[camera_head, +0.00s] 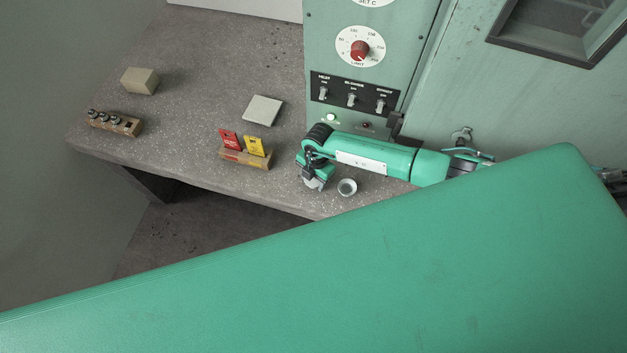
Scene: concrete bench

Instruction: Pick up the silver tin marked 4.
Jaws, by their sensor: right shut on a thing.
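My right gripper (314,182) is low over the front edge of the bench, to the left of a small round silver tin (347,187). It is shut on a small silver-grey thing, mostly hidden by the fingers; I cannot read any mark on it. The round silver tin stands upright on the bench, apart from the fingers; no number is legible on it. My left gripper is not in view.
On the bench (200,60) are a wooden rack with several dark-topped pieces (115,123), a beige block (139,81), a pale square tile (263,110), and a wooden holder (245,156) with red and yellow cards. A green control cabinet (340,110) stands behind my right arm.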

